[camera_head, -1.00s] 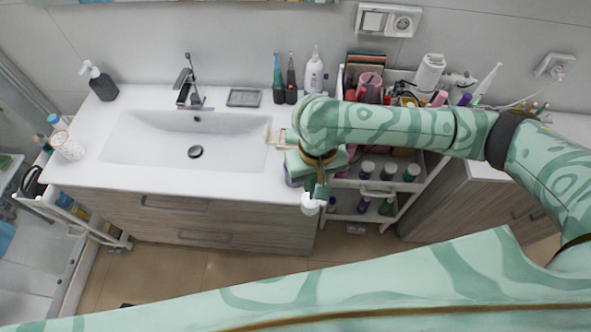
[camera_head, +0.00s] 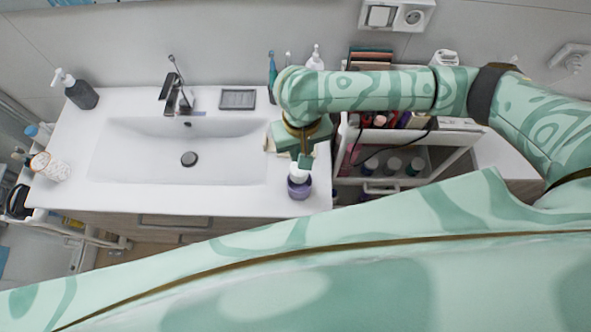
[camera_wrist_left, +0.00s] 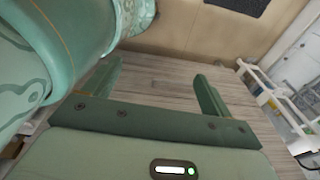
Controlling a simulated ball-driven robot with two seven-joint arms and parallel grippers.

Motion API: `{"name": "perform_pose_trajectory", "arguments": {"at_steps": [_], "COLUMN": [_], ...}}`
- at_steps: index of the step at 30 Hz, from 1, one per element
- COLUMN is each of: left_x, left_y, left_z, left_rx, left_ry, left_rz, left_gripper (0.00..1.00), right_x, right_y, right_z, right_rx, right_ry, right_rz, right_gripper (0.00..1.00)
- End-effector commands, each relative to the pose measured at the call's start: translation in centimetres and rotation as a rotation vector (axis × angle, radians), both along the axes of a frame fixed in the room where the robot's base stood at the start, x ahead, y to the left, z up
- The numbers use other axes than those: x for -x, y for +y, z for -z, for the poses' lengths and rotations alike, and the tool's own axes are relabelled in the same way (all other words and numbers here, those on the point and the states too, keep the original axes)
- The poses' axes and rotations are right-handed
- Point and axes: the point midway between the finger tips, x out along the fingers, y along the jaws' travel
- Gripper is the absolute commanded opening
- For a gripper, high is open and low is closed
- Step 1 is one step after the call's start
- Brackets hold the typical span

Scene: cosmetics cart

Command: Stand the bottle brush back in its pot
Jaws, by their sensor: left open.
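My left gripper (camera_wrist_left: 158,88) shows only in the left wrist view. It is open, with nothing between its fingers, in front of the wooden cabinet front. My right gripper (camera_head: 303,157) is over the right end of the washbasin top, above a purple jar with a white top (camera_head: 299,188). Its fingers are mostly hidden, so its opening cannot be told. A small beige piece (camera_head: 268,147) shows beside it; I cannot tell whether this is the bottle brush or whether it is held.
The white washbasin (camera_head: 225,160) has a tap (camera_head: 176,95), a dark soap bottle (camera_head: 82,95) and a grey dish (camera_head: 237,98). A crowded trolley (camera_head: 450,125) stands right of it, partly behind my right arm. The basin's front left rim is clear.

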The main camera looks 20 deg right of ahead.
Motion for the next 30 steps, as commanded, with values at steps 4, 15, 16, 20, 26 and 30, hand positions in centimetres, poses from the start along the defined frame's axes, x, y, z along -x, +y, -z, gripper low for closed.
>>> {"name": "perform_pose_trajectory", "arguments": {"at_steps": [4,15,16,20,26,30], "left_x": [0.1,1.5,1.4,0.7,0.5,0.5], "left_y": [0.0,0.1,0.1,0.1,0.1,0.1], "left_z": [1.1,2.5,2.6,2.7,2.5,2.5], "left_rx": [-0.001,-0.003,-0.002,-0.002,-0.001,-0.002], "left_ry": [0.002,0.023,0.022,0.012,0.007,0.008], "left_rz": [0.0,0.0,0.001,0.001,0.001,0.002], "left_gripper": [0.84,0.84,0.84,0.84,0.84,0.84], "right_x": [0.2,0.2,0.2,0.1,0.1,0.1], "right_y": [0.0,0.0,0.0,0.0,0.0,0.0], "right_z": [3.5,8.3,8.8,9.4,9.4,9.5], "right_rx": [0.001,0.001,0.001,0.0,0.0,0.0], "right_ry": [0.006,0.003,0.003,0.001,0.001,0.0], "right_rz": [0.003,0.001,0.002,-0.001,0.0,0.0], "right_gripper": [0.0,0.0,0.0,0.0,0.0,0.36]}}
